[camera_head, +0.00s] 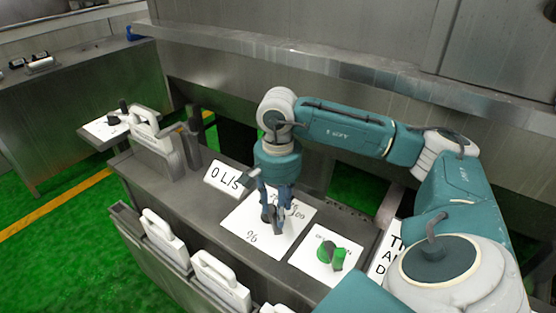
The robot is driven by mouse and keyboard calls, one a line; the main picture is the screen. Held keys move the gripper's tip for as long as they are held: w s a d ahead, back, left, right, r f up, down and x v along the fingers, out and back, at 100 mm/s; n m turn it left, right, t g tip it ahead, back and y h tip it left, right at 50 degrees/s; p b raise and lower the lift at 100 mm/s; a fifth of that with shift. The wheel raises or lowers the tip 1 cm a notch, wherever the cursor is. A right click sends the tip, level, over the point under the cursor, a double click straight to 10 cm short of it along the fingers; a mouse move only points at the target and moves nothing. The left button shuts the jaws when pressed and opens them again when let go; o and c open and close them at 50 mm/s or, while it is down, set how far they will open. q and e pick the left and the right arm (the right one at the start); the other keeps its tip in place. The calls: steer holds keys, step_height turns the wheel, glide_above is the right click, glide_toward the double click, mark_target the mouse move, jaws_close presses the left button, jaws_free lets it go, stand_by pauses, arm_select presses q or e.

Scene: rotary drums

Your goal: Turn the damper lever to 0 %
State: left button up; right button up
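The damper lever (267,213) is a small dark handle on a white square plate (250,237) on the grey console top. The plate carries dark scale figures and a % sign, partly covered by my gripper; I cannot read the lever's setting. My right gripper (272,203) comes down from above, with its dark fingers right at the lever. Whether they touch or close on it cannot be told. My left gripper is not in view.
A sign reading "0 L/S" (224,178) stands left of the plate. A green knob (331,254) sits on a white plate to the right. White-handled scoops or containers (220,279) line the console's front. A steel ledge (330,68) runs behind my arm.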

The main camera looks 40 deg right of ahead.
step_height(320, 180, up, 8)
stand_by(0.8)
